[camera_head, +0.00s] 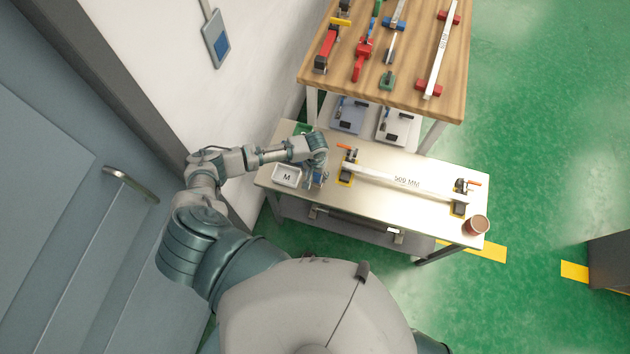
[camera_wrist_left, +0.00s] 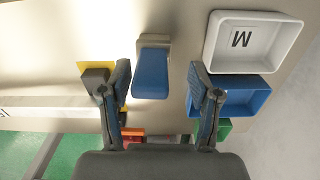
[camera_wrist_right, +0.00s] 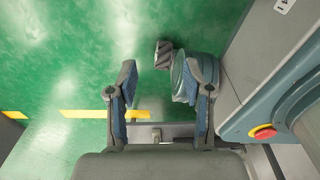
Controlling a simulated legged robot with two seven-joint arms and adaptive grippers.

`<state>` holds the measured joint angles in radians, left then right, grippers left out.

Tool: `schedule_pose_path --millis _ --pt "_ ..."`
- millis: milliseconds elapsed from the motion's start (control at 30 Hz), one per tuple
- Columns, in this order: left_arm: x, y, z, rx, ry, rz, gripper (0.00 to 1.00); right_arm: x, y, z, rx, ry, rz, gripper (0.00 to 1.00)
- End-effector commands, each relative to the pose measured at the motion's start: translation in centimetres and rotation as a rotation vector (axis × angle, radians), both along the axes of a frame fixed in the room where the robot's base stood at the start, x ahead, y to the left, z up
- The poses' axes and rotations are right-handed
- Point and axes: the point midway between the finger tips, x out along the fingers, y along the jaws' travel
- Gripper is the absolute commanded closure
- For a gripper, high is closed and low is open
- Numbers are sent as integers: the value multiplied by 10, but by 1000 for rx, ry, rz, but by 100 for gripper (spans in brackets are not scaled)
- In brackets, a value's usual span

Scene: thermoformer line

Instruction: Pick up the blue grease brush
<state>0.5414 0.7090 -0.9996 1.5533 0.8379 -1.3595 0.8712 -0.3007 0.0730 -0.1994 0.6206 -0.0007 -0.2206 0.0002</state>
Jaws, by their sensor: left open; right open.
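The blue grease brush (camera_wrist_left: 152,70) shows in the left wrist view as a blue block with a grey-beige end, lying on the pale bench top (camera_head: 385,205). My left gripper (camera_wrist_left: 158,82) is open. The brush appears between and ahead of its fingertips, with clear space on both sides and no visible contact. In the head view my left gripper (camera_head: 316,180) hangs over the bench's left part, and it and the wrist largely hide the brush. My right gripper (camera_wrist_right: 163,82) is open and empty above the green floor.
A white tray marked M (camera_wrist_left: 252,42) and a blue tray (camera_wrist_left: 238,95) sit close beside the brush. A white 500 MM bar (camera_head: 405,182) with clamps spans the bench; a brown cup (camera_head: 476,225) stands at its right corner. A wooden tool table (camera_head: 400,60) stands behind.

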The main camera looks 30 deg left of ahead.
Motion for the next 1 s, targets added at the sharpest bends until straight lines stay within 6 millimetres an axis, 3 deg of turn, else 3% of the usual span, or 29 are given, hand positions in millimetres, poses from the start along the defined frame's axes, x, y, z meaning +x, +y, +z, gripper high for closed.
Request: schedule_pose_path --millis 100,367,600,633,1000 --pt "-1 -3 -13 1 0 -1 38 0 0 -3 0 0 0 49" --pt "-1 1 -16 -2 1 0 38 0 -10 -2 -12 1 4 49" --pt "-1 3 -17 -5 0 0 98 0 -16 -2 -19 0 7 49" --pt "-1 3 -17 -4 0 0 100 0 -16 -2 -18 0 6 49" --pt "-2 1 -14 0 3 -1 100 0 5 -2 6 -1 -1 49"
